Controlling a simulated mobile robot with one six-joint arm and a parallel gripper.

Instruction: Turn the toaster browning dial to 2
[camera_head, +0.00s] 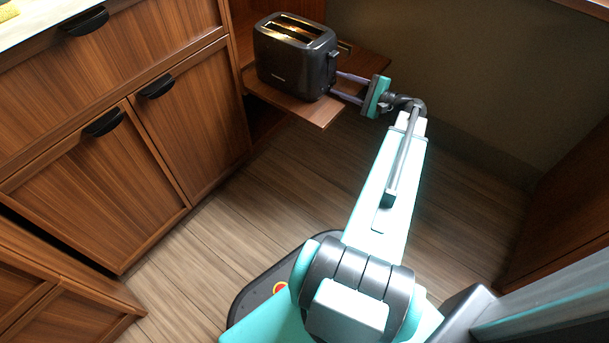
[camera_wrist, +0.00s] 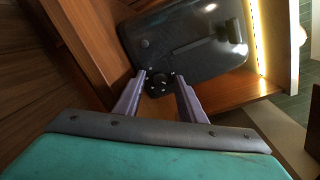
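The black toaster (camera_head: 293,62) stands on a wooden pull-out shelf, its two slots facing up. In the wrist view, the toaster's end face (camera_wrist: 195,42) fills the upper middle. The round black browning dial (camera_wrist: 157,84) is low on that face, with small pale marks around it; its setting is too small to read. My gripper (camera_head: 332,84) reaches the toaster's right end in the head view. In the wrist view, my gripper's fingers (camera_wrist: 160,77) are apart, one on each side of the dial. I cannot tell whether they touch it. The dial is hidden in the head view.
The wooden shelf (camera_head: 318,113) juts out under the toaster. Wooden cabinets (camera_head: 105,150) with black handles stand at the left. A wall is behind my arm, and a wooden panel (camera_head: 565,215) stands at the right. Bare floor (camera_head: 225,225) lies in front of the cabinets.

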